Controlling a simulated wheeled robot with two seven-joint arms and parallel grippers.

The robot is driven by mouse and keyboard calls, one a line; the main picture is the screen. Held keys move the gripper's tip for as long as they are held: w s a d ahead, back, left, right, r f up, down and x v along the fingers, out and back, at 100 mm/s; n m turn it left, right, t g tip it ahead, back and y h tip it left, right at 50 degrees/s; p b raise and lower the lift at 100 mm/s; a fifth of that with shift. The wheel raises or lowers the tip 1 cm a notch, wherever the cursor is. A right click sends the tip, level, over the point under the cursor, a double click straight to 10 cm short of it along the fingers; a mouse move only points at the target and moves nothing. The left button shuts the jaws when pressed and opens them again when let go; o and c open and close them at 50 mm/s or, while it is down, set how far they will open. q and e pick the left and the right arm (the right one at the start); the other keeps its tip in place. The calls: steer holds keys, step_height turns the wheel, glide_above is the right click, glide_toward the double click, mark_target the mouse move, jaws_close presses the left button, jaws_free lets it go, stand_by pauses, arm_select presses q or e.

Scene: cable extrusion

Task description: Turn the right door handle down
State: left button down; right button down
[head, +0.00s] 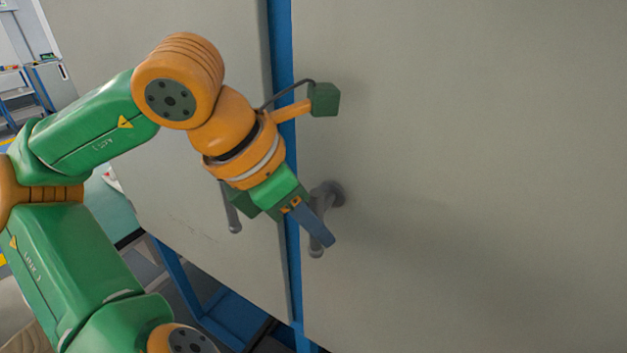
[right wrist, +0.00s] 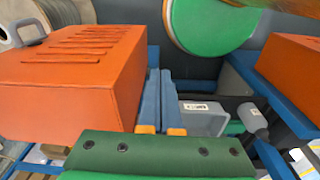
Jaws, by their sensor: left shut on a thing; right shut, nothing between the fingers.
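The right door handle (head: 335,193) is a grey lever on the right grey door, in the head view. Its round base shows on the door, and its lever points down with its lower end (head: 316,252) below my finger. My left gripper (head: 320,236) is shut on this handle, its blue fingers crossing in front of the lever and hiding its middle. My right gripper (right wrist: 163,92) shows only in the right wrist view. Its blue fingers are together with nothing between them, beside an orange ribbed box.
The left door handle (head: 231,210) hangs on the left grey door, beside my left gripper. A blue frame post (head: 281,45) runs between the doors. In the right wrist view, the orange box (right wrist: 75,80) is close at left, and another orange part (right wrist: 293,70) is at right.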

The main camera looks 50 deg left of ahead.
arm_select(q)
steer(key=shift+f, duration=0.1)
steer(key=c, duration=1)
jaws_free()
steer(key=shift+o, duration=1.1)
steer(key=shift+w, duration=0.15)
steer(key=v, duration=0.7)
steer(key=shift+a, duration=0.1)
